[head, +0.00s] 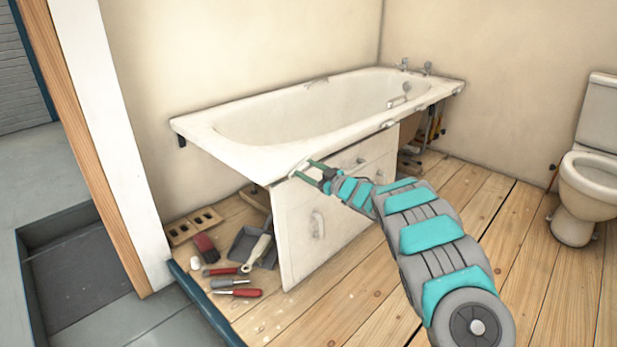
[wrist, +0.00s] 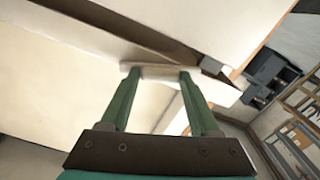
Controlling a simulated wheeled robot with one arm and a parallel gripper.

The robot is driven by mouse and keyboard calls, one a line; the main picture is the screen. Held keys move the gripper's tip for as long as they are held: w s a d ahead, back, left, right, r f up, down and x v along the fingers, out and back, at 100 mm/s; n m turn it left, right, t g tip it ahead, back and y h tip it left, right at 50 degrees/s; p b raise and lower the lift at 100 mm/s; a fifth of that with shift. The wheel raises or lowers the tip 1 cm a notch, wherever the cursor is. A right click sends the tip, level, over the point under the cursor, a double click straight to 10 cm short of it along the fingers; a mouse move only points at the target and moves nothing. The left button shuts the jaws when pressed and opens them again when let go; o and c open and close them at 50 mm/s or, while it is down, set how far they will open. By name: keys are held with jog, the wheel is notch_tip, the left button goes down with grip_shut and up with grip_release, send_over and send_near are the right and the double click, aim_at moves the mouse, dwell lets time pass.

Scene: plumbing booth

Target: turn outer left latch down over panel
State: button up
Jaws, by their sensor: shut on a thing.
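The white bath panel (head: 300,240) stands upright under the front rim of the bathtub (head: 235,150). A pale handle (head: 318,224) is on its face. My gripper (head: 303,170) is at the rim near the panel's upper left corner. Its green fingers are shut on the outer left latch, a small white bar that shows between the fingertips in the wrist view (wrist: 160,72). The latch is mostly hidden by the fingers in the head view. I cannot tell its exact angle. Another small pale latch (head: 388,124) is farther right along the rim.
Screwdrivers (head: 238,292), a dustpan (head: 250,246) and other loose tools lie on the floor left of the panel. A wooden post (head: 92,130) stands at the left. A toilet (head: 590,185) is at the right. The wooden floor between is clear.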

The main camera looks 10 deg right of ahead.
jog(key=n+b, duration=0.1)
jog(key=n, duration=0.1)
jog(key=n+b, duration=0.1)
jog(key=b, duration=0.1)
jog(key=shift+f+n+b, duration=0.3)
jog(key=shift+n, duration=0.1)
jog(key=n+b, duration=0.3)
jog(key=shift+n, duration=0.3)
jog(key=n+b, duration=0.2)
jog(key=shift+b, duration=0.3)
jog(key=shift+a+r+n+b, duration=0.15)
jog(key=shift+n+b, duration=0.45)
jog(key=shift+n, duration=1)
jog(key=o, duration=1.4)
jog(key=shift+r, duration=0.1)
jog(key=shift+c, duration=0.2)
jog(key=shift+s, duration=0.1)
